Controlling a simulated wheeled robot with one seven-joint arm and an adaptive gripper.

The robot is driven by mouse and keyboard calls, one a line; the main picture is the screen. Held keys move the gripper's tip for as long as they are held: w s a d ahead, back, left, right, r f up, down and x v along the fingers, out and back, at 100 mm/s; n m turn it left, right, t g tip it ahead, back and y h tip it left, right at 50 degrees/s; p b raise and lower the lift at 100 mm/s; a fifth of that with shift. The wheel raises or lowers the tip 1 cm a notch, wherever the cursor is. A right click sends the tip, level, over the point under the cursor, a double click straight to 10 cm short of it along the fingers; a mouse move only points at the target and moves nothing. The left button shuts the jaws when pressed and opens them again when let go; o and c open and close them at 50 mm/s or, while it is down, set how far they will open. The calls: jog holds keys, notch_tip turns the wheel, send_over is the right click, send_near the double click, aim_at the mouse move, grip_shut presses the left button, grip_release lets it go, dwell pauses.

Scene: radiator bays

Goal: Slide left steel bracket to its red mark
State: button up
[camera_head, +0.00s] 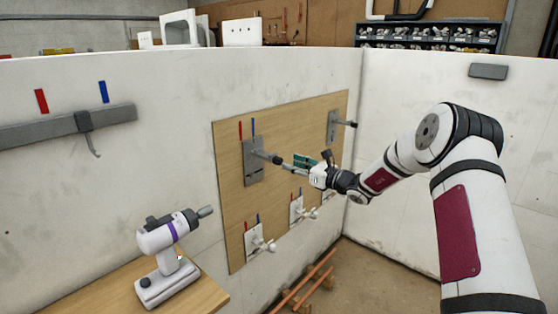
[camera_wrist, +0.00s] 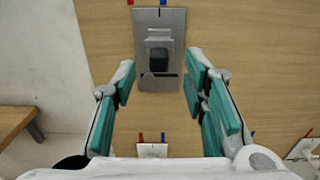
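The left steel bracket (camera_head: 253,161) is a grey plate on the wooden board, with an arm sticking out to a black end (camera_head: 277,160). A red mark (camera_head: 240,130) and a blue mark (camera_head: 253,127) stand above it, red on the left. In the wrist view the plate (camera_wrist: 173,25) and the black end (camera_wrist: 159,60) appear ahead, between the finger lines; the arm looks nearer the blue mark (camera_wrist: 163,3) than the red mark (camera_wrist: 130,3). My gripper (camera_head: 302,164) is open with teal pads, close to the black end. The wrist view shows the gripper (camera_wrist: 160,80) empty; contact cannot be told.
Another steel bracket (camera_head: 332,127) is at the board's right. White plates with knobs (camera_head: 254,240) sit lower on the board (camera_head: 231,200). A wall rail (camera_head: 40,132) with a slider and a drill (camera_head: 165,245) on a wooden table are at left. Pipes (camera_head: 305,285) lie on the floor.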

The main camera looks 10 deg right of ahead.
aim_at(281, 160)
jog(key=x, duration=0.7)
jog(key=shift+a, duration=0.15)
jog(key=shift+c, duration=0.2)
grip_shut()
